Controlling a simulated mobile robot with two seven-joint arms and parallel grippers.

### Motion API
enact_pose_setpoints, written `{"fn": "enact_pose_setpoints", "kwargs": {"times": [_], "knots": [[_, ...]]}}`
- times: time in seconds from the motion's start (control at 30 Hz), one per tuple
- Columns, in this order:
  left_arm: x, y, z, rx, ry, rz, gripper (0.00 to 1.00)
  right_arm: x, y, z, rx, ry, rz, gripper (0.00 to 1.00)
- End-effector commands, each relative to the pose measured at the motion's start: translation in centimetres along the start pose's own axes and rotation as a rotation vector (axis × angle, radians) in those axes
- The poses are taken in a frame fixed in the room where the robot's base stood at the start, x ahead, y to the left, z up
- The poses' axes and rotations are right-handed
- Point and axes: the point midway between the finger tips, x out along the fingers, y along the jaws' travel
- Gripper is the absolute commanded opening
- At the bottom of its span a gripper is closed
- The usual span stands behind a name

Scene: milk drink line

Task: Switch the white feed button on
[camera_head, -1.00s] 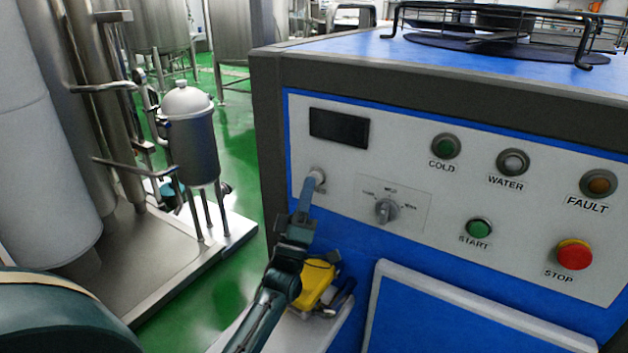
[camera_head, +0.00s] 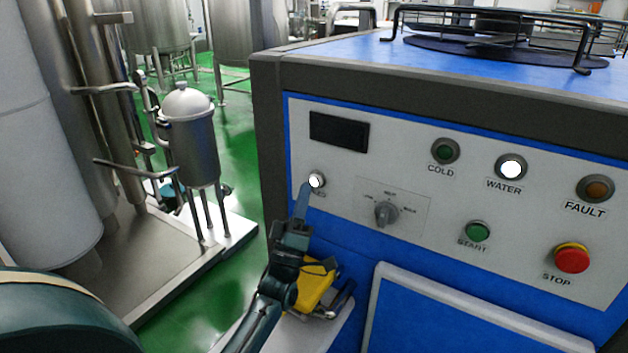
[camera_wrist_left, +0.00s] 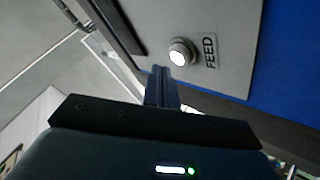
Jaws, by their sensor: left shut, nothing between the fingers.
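The white feed button (camera_head: 317,180) is on the left of the machine's light panel, and its face is lit bright white. In the left wrist view the lit feed button (camera_wrist_left: 180,55) sits beside the FEED label (camera_wrist_left: 209,51). My left gripper (camera_head: 305,190) is shut and empty, its fingertips just below and left of the button. In the left wrist view its fingertips (camera_wrist_left: 160,72) look close to the button with a small gap. The right gripper is not in view.
The panel also carries a lit WATER lamp (camera_head: 511,168), a COLD lamp (camera_head: 445,151), a FAULT lamp (camera_head: 596,188), a START button (camera_head: 477,232), a red STOP button (camera_head: 573,258) and a rotary knob (camera_head: 386,212). A yellow object (camera_head: 315,284) lies below the panel, near my left arm.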

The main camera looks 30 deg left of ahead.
Motion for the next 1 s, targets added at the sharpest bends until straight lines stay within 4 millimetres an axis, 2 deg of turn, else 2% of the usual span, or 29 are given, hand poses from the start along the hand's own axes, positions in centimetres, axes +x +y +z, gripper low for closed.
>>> {"fn": "enact_pose_setpoints", "kwargs": {"times": [0.27,0.7,1.0], "knots": [[-0.3,0.2,-0.2,0.000,-0.001,-0.001,0.00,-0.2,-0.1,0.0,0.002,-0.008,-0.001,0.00],[-3.3,2.5,-2.5,0.000,-0.002,-0.002,0.00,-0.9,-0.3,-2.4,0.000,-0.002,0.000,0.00],[-4.2,3.0,-3.1,-0.001,0.001,0.000,0.00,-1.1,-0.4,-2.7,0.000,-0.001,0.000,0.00]]}}
